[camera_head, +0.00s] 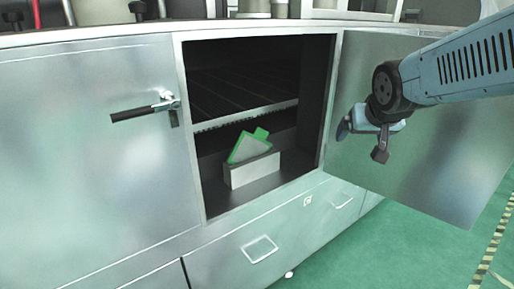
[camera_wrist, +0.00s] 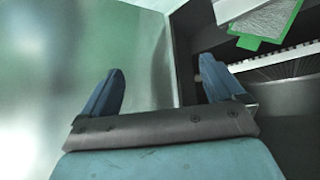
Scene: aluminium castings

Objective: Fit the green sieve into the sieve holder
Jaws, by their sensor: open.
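The green sieve (camera_head: 262,134), a pale mesh panel in a green frame with a tab, is tilted at a grey block-like sieve holder (camera_head: 252,170) on the floor of the open cabinet. Its lower part is hidden by the holder, so I cannot tell how it sits in it. The sieve (camera_wrist: 268,22) also shows at the top right of the wrist view, partly cut off. My gripper (camera_head: 362,142) is outside the cabinet, right of the sieve and in front of the open door. In the wrist view my gripper (camera_wrist: 160,82) has its fingers wide apart with nothing between them.
The open cabinet door (camera_head: 420,150) stands right beside and behind my gripper. A shelf with a pale front edge (camera_head: 245,115) runs above the sieve. A closed door (camera_head: 90,160) with a black handle is at left. Drawers (camera_head: 265,245) lie below the opening.

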